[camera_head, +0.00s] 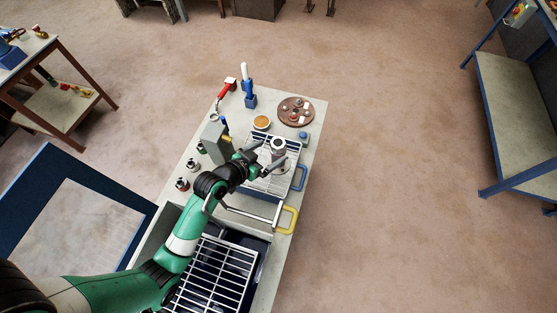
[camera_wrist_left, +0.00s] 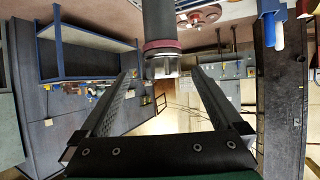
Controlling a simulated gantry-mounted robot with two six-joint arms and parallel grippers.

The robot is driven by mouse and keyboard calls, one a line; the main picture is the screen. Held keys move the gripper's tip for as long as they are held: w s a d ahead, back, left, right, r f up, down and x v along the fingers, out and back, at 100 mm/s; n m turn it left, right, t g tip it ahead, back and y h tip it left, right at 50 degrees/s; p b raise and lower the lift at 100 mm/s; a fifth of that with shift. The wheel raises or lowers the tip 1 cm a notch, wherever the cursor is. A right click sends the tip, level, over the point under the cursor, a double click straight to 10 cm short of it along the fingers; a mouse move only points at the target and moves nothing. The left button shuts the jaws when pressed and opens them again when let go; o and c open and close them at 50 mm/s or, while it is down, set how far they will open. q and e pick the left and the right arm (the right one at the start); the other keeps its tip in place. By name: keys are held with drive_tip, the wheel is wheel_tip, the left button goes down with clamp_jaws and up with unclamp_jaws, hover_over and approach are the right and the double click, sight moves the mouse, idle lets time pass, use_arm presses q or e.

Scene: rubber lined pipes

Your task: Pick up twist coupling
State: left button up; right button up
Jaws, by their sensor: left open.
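The twist coupling (camera_head: 278,144) stands on a wire rack in the head view, with a silvery round top. In the left wrist view a dark cylinder with a reddish band and a metal end, which looks like the coupling (camera_wrist_left: 162,45), shows between the fingertip ends, with gaps on both sides. My left gripper (camera_head: 273,152) is open, its fingers pointing at the coupling; it also shows in the left wrist view (camera_wrist_left: 165,73). The gripper partly hides the coupling's lower part in the head view. My right gripper is not in view.
The wire rack (camera_head: 266,184) sits on a tray with blue and yellow handles. Small metal fittings (camera_head: 182,184) stand left of my arm. A round brown board (camera_head: 296,111) with small parts, an orange dish (camera_head: 261,122) and a blue holder (camera_head: 250,100) stand toward the table's far end.

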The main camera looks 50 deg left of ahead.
sight(274, 150)
use_arm(q)
drive_tip(key=x, duration=0.4)
drive_tip(key=shift+b, duration=0.4)
drive_tip(key=shift+w+a+f, duration=0.1)
drive_tip(key=shift+w+f, duration=0.05)
drive_tip(key=b+x, duration=0.1)
drive_tip(key=x, duration=0.1)
drive_tip(key=b+x, duration=0.1)
drive_tip(key=x, duration=0.1)
drive_tip(key=shift+w+a, duration=0.25)
drive_tip(key=shift+w, duration=0.1)
clamp_jaws()
